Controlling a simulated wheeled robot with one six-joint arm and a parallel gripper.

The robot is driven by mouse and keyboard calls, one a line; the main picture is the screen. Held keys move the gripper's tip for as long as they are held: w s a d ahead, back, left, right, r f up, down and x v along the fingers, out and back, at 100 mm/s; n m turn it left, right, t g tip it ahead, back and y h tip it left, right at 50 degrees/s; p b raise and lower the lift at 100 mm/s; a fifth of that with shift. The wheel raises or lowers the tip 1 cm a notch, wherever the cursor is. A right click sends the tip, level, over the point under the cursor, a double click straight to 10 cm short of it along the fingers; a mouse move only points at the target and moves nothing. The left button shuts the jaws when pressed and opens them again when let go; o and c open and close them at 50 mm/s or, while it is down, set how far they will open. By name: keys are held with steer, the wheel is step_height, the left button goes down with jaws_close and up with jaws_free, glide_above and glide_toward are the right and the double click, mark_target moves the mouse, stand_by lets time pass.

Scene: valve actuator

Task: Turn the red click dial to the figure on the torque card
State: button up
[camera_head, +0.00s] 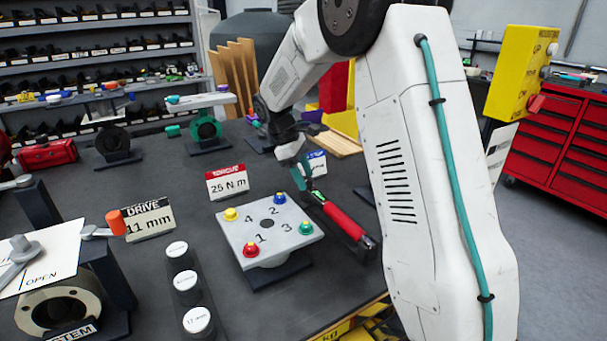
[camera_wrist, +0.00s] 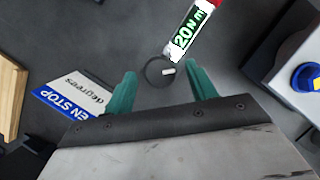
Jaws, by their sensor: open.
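The torque card (camera_head: 227,182) is headed in red and reads 25 N m. The click wrench has a red handle (camera_head: 346,222) and lies in a dark holder right of the valve plate. In the wrist view its white label (camera_wrist: 187,38) reads 20 N m. A dark round knob (camera_wrist: 158,72) with a white mark sits at the label's lower end; I see no red on it. My gripper (camera_wrist: 161,80) is open, with its green fingertips on either side of this knob, apparently apart from it. In the head view my gripper (camera_head: 303,178) is over the wrench's far end.
The valve plate (camera_head: 267,223) has four coloured bolts, numbered; its blue bolt (camera_wrist: 307,77) is at right in the wrist view. A blue-headed card (camera_wrist: 70,103) stands close left of my gripper. A DRIVE card (camera_head: 149,219) and white-topped sockets (camera_head: 185,280) stand left of the plate.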

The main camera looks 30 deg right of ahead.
steer(key=c, duration=1)
steer(key=shift+m, duration=0.3)
steer(key=m, duration=0.2)
steer(key=m+g+y, duration=0.1)
steer(key=m, duration=0.1)
steer(key=shift+w+d+y, duration=0.15)
steer(key=shift+d+y, duration=0.05)
steer(key=shift+y, duration=0.1)
steer(key=shift+d+m+y, duration=0.15)
steer(key=shift+m+y, duration=0.65)
steer(key=shift+m, duration=1.2)
steer(key=o, duration=1)
